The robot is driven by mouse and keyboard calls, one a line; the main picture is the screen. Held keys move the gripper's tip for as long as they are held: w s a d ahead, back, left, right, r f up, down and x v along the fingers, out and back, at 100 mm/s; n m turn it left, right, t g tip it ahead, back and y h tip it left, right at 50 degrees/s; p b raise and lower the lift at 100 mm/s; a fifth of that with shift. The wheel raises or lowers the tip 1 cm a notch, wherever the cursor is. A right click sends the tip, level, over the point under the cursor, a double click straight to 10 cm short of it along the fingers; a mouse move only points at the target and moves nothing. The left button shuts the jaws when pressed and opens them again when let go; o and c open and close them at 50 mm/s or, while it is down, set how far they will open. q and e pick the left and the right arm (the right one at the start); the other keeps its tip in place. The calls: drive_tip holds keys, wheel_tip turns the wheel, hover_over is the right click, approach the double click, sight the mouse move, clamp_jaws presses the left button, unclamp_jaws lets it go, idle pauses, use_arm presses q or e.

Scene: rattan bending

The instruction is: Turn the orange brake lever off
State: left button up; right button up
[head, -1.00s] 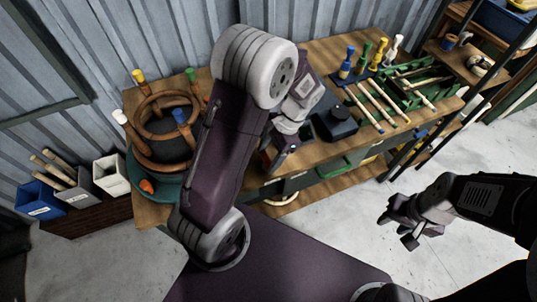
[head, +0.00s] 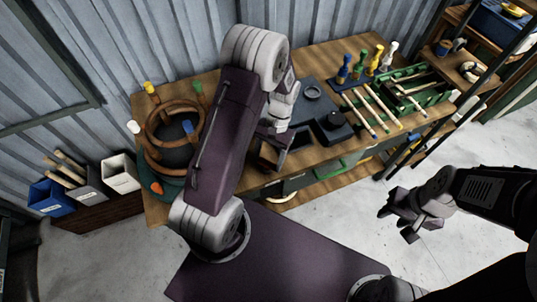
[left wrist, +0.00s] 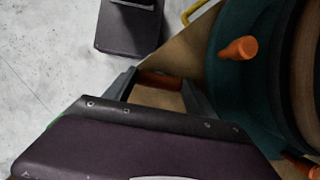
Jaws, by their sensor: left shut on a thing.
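An orange knob-like lever (head: 157,188) sticks out at the front left of the round teal base (head: 172,187). It also shows in the left wrist view (left wrist: 240,47), upper right, apart from my fingers. A second orange piece (left wrist: 300,165) is partly cut off at the lower right there. My left gripper (head: 272,150) is over the bench right of the base; in the left wrist view its two fingers (left wrist: 158,92) are shut on a short reddish-brown bar (left wrist: 160,80). I cannot tell what this bar belongs to. My right gripper (head: 397,222) is open and empty above the floor.
Brown rattan rings (head: 160,140) and coloured pegs stand on the teal base. A black device (head: 333,125) and a green rack (head: 420,88) with sticks lie to the right on the wooden bench (head: 330,55). Blue, grey and white bins (head: 118,175) stand at left.

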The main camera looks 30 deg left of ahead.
use_arm(q)
drive_tip(key=n+h+p, duration=0.1)
drive_tip(key=n, duration=0.1)
drive_tip(key=n+h+p, duration=0.1)
drive_tip(key=n+p, duration=0.1)
drive_tip(key=n, duration=0.1)
drive_tip(key=shift+a+r+n+t, duration=0.15)
drive_tip(key=shift+n+t, duration=0.15)
drive_tip(key=shift+a+n+t+h+p, duration=0.1)
drive_tip(key=shift+n+t+h+p, duration=0.25)
drive_tip(key=shift+n, duration=0.75)
drive_tip(key=shift+n+t+h+p, duration=0.3)
drive_tip(key=shift+n+h, duration=0.15)
drive_tip(key=shift+n, duration=0.65)
drive_tip(key=o, duration=1.4)
drive_tip(key=v, duration=0.8)
drive_tip(key=shift+w+a+r, duration=0.2)
drive_tip(key=shift+r, duration=0.15)
drive_tip(key=shift+d, duration=0.1)
